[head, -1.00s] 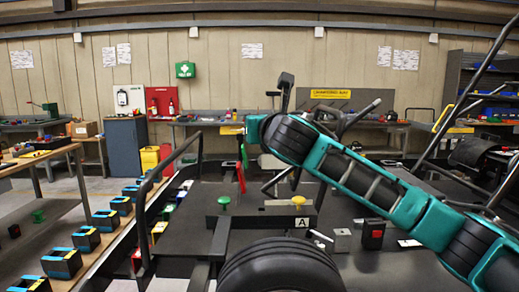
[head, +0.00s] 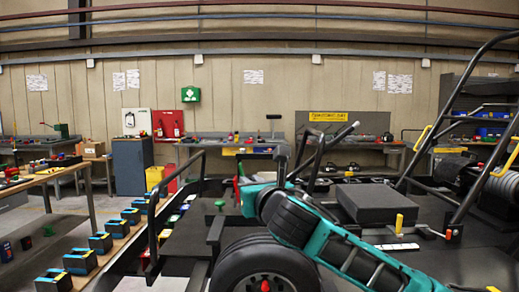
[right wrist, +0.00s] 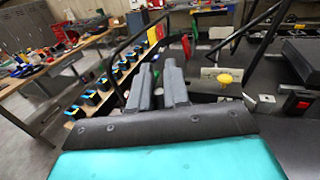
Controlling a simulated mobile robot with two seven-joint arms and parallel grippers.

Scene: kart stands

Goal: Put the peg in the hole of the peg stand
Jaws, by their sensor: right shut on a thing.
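My right gripper (right wrist: 158,85) shows in the right wrist view with its two grey fingers close together. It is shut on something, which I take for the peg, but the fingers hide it. In the head view my teal right arm comes in from the lower right and its wrist end is above the kart's wheel. A green knob (head: 219,205) stands upright to the left of the wrist end. A yellow knob (right wrist: 225,78) stands right of the fingers, apart from them. I cannot make out the peg stand or its hole for sure. My left gripper is out of view.
A black wheel (head: 265,268) and tube frames of the kart crowd the area around the arm. Several black and blue boxes (head: 101,243) line the wooden bench at left. A dark block (head: 377,204) lies on the dark surface at right.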

